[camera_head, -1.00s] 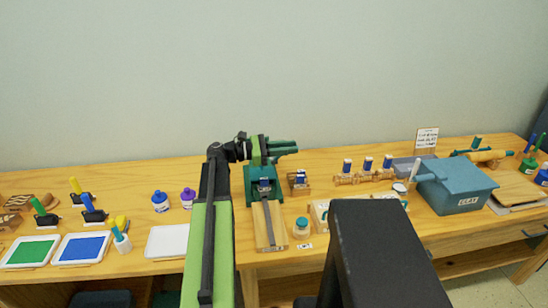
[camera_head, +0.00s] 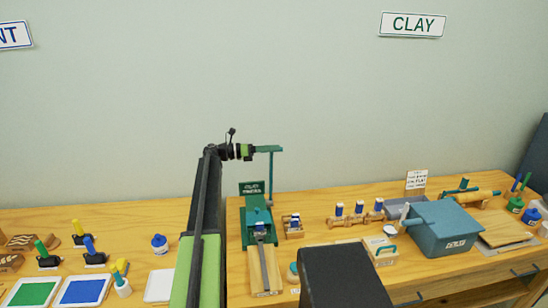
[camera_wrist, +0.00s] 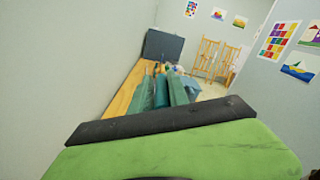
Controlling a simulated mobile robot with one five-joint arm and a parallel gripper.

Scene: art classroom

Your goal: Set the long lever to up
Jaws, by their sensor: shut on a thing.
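A green press (camera_head: 257,228) stands on the bench behind a long wooden board. A thin green upright bar, the long lever (camera_head: 271,180), rises from beside its top and stands about vertical. My gripper (camera_head: 266,149) reaches in from the left at the bar's upper end and is shut on it. The exact grip is small and hard to make out. In the wrist view the gripper's green fingers (camera_wrist: 168,90) point away from the camera; the dark wrist edge hides their bases.
A small green sign (camera_head: 252,188) stands behind the press. A teal clay box (camera_head: 447,232) is at the right. Blue-capped stamps on a wooden rack (camera_head: 358,215) stand between them. Ink pads (camera_head: 84,290) lie at the left. The wall behind is bare near my gripper.

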